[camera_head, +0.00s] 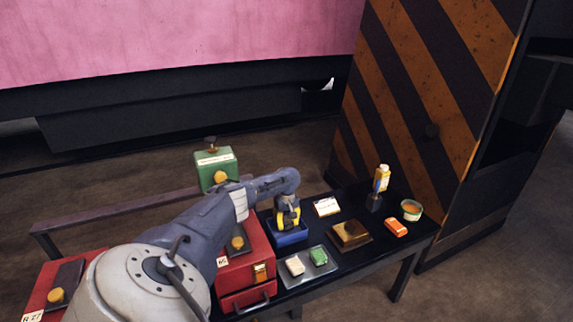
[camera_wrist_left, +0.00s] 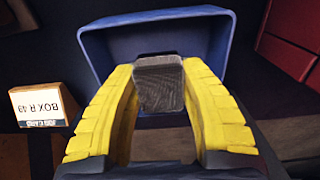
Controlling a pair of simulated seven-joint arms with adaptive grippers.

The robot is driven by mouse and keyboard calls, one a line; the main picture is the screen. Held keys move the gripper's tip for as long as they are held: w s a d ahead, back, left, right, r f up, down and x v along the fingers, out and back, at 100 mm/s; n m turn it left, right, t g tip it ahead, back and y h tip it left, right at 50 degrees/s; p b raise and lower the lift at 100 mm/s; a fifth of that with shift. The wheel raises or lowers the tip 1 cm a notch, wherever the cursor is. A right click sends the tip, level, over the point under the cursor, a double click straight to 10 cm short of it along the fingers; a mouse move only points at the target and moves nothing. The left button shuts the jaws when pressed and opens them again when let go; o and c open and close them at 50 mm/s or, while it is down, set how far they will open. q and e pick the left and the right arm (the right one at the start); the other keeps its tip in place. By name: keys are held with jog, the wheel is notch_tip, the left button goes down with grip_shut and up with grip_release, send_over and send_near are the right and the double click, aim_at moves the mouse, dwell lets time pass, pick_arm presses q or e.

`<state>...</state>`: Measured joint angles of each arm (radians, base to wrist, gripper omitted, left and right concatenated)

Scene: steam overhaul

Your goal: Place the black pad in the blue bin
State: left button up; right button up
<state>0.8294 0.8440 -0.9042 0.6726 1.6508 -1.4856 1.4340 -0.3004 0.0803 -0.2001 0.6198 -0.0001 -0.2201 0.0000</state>
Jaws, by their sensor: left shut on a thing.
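The blue bin (camera_head: 290,238) stands on the dark table, right of the red boxes. In the left wrist view its blue walls (camera_wrist_left: 155,22) surround the far ends of my fingers. My left gripper (camera_head: 287,222) points down at the bin, its yellow fingers at the bin's opening. In the left wrist view it is shut on the black pad (camera_wrist_left: 159,85), a dark, textured block between the two fingertips. The pad appears over or inside the bin; I cannot tell whether it touches the floor. The pad is hidden in the head view. My right gripper is not in view.
A red box (camera_head: 238,272) stands left of the bin.

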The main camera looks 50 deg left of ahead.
aim_at(287, 233)
pick_arm(q)
jog(key=shift+f, duration=1.8)
jog(key=shift+f, duration=0.15)
jog(key=o, duration=1.3)
notch_tip(287, 233, up, 12)
jog(key=shift+r, duration=0.15)
jog(key=shift+d, duration=0.1)
